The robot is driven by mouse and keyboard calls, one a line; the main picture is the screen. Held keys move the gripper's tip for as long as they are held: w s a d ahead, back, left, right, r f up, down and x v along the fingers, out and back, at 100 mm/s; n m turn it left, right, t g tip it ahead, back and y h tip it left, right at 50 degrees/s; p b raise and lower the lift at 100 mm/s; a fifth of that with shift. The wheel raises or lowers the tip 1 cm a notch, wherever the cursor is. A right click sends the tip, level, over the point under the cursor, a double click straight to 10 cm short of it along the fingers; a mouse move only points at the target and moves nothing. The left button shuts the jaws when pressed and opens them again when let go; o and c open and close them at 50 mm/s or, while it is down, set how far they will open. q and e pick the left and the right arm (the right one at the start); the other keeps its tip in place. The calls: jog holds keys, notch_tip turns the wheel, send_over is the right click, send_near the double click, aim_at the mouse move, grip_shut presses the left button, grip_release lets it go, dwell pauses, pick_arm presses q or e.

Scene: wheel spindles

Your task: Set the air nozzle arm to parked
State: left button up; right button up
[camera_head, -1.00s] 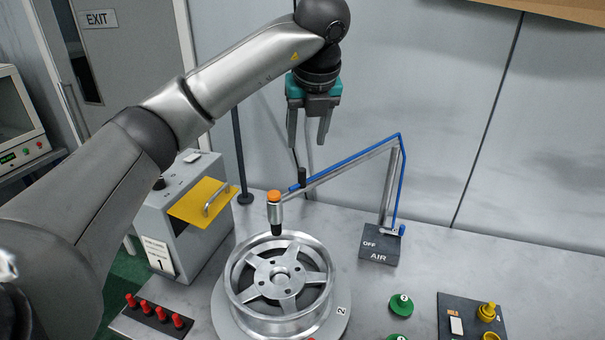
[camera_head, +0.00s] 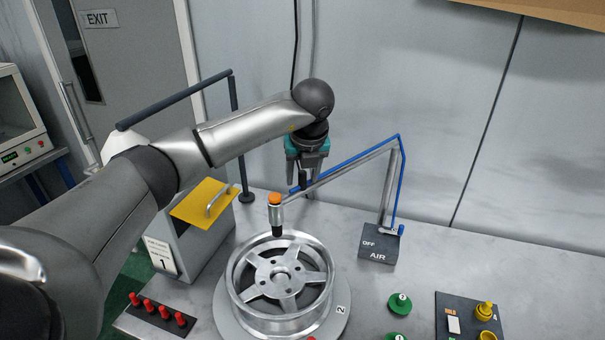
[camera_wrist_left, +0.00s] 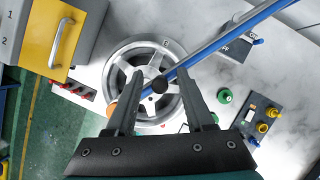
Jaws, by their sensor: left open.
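The air nozzle arm (camera_head: 340,170) is a grey bar with a blue hose, reaching left from its post (camera_head: 387,190) on the dark AIR block (camera_head: 378,256). Its orange-topped nozzle (camera_head: 275,212) hangs over the wheel (camera_head: 280,280). A short black peg (camera_head: 302,179) stands on the arm near the nozzle. My left gripper (camera_head: 304,190) is open at that peg, pointing down. In the left wrist view the peg's round top (camera_wrist_left: 159,84) shows between the spread fingers (camera_wrist_left: 156,76), apart from both. The right gripper is not in view.
A grey box with a yellow, handled lid (camera_head: 203,203) stands left of the wheel. Red pegs (camera_head: 160,312) are at the front left. Green knobs (camera_head: 400,302) and a dark panel with yellow knobs (camera_head: 462,318) are at the right. The table behind these is clear.

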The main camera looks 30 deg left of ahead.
pick_arm(q)
grip_shut()
dwell(1.3)
